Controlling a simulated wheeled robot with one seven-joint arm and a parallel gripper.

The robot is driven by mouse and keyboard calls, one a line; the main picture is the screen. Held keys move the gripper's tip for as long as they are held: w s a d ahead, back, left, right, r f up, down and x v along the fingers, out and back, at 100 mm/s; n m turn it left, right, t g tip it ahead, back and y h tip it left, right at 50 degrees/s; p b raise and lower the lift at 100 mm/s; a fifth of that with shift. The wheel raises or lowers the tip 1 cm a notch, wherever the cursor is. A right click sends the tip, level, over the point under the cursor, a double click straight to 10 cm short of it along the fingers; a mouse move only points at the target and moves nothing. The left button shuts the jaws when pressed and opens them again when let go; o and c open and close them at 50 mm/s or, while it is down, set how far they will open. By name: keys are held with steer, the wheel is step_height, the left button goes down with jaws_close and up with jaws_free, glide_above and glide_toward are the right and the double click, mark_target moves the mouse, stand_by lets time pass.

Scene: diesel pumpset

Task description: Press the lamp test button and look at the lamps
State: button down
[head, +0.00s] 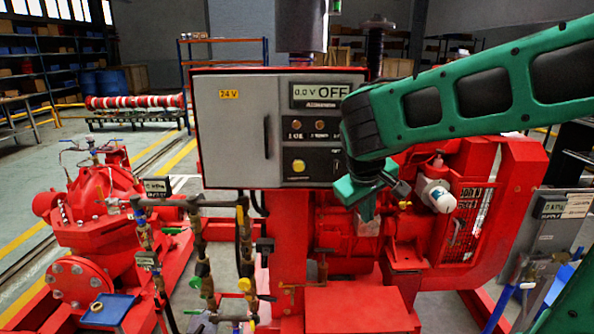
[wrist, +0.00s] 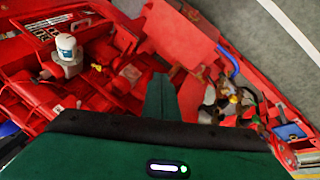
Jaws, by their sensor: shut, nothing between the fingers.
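The grey control box (head: 232,130) stands on a red post, with a dark panel face on its right side. A display (head: 319,94) on it reads "0.0 V OFF". Below it are two small round brownish lamps (head: 297,125), which look unlit. A round yellow button (head: 299,166) sits lower on the panel; its label is too small to read. My gripper (head: 367,208) is right of and below the panel, apart from the button, pointing down. In the wrist view its fingers (wrist: 160,98) are together and empty, above red machinery. The panel is not in the wrist view.
A red engine with a white filter (head: 437,195) is right of and below the box. Pipes and valves (head: 203,270) rise in front below it. A red pump (head: 90,215) stands at left. A grey supply box (head: 545,240) is at right. My arm crosses the upper right.

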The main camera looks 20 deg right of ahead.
mark_target(298, 167)
steer(key=w+a+r+n+t, duration=0.1)
steer(key=w+a+r+n, duration=0.1)
steer(key=w+a, duration=0.3)
steer(key=w+a+r+n+t, duration=0.2)
steer(key=w+a+r, duration=0.1)
steer(key=a, duration=0.6)
steer(key=shift+w+n+t, duration=0.3)
steer(key=shift+w+n, duration=0.1)
steer(key=shift+w, duration=0.45)
steer(key=shift+w+d, duration=0.45)
steer(key=shift+w, duration=0.95)
steer(key=shift+w+d, duration=0.45)
steer(key=shift+w, duration=0.9)
steer(key=shift+w+d, duration=0.45)
steer(key=shift+w, duration=0.95)
steer(key=shift+w+d, duration=0.25)
steer(key=shift+w, duration=0.5)
steer(key=shift+s, duration=0.1)
steer(key=shift+s+a, duration=0.3)
steer(key=shift+s, duration=0.4)
steer(key=shift+s, duration=0.15)
steer(key=shift+s+a, duration=0.25)
steer(key=shift+s, duration=0.5)
steer(key=shift+s+a, duration=0.25)
steer(key=shift+s, duration=0.5)
steer(key=shift+s+a, duration=0.25)
steer(key=shift+s, duration=0.5)
